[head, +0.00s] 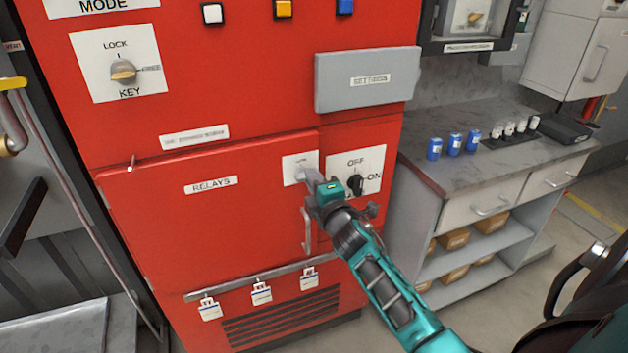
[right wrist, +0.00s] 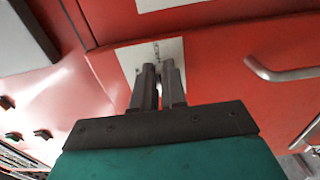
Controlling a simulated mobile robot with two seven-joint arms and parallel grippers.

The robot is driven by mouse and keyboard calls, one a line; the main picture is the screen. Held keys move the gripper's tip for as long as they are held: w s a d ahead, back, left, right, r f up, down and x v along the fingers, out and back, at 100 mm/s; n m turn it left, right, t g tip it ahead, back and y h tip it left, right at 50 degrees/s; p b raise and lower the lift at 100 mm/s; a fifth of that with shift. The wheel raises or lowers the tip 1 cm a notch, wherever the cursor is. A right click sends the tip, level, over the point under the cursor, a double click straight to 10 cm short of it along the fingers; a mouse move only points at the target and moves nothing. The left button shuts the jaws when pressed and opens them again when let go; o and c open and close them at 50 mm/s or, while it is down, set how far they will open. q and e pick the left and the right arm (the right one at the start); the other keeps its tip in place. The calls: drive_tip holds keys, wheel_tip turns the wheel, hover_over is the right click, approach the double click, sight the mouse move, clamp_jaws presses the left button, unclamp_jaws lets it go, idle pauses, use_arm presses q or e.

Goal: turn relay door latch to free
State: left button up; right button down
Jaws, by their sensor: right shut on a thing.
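The relay door (head: 205,215), labelled RELAYS, is on the red cabinet and looks shut. Its latch sits on a white plate (head: 293,166) at the door's upper right; the plate also shows in the right wrist view (right wrist: 130,62). My right gripper (head: 314,178) is at this plate, its fingers close together and shut on the latch, which the fingers mostly hide. In the right wrist view my right gripper (right wrist: 159,75) points at the plate. The latch's exact angle cannot be told. My left gripper is not in view.
A door handle (head: 307,232) is just below the latch. An OFF/ON switch (head: 355,184) is close on the right. A KEY knob (head: 123,71) is at upper left. Padlocks (head: 261,292) hang below the door. A grey counter (head: 480,165) stands to the right.

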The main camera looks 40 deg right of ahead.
idle(0.4)
drive_tip(key=c, duration=1.2)
unclamp_jaws()
drive_tip(key=v, duration=1.3)
drive_tip(key=s+a+f+m+g+y, duration=0.2)
drive_tip(key=s+a+f+m, duration=0.2)
drive_tip(key=a+f, duration=0.1)
drive_tip(key=s+a+f+m+g+y+p, duration=0.1)
drive_tip(key=s+a+f+m+g+y, duration=0.1)
drive_tip(key=s+a+f+m, duration=0.2)
drive_tip(key=s+a+f+m+g+y+p, duration=0.1)
drive_tip(key=s+a+f+m+g+y, duration=0.1)
drive_tip(key=s+a+f+m, duration=0.2)
drive_tip(key=shift+s+a+f+m+g, duration=0.1)
drive_tip(key=shift+a+f+m+g, duration=0.1)
drive_tip(key=shift+a+f, duration=0.4)
drive_tip(key=shift+s+a+f+m+g, duration=0.15)
drive_tip(key=shift+a+f, duration=0.25)
drive_tip(key=shift+a, duration=0.4)
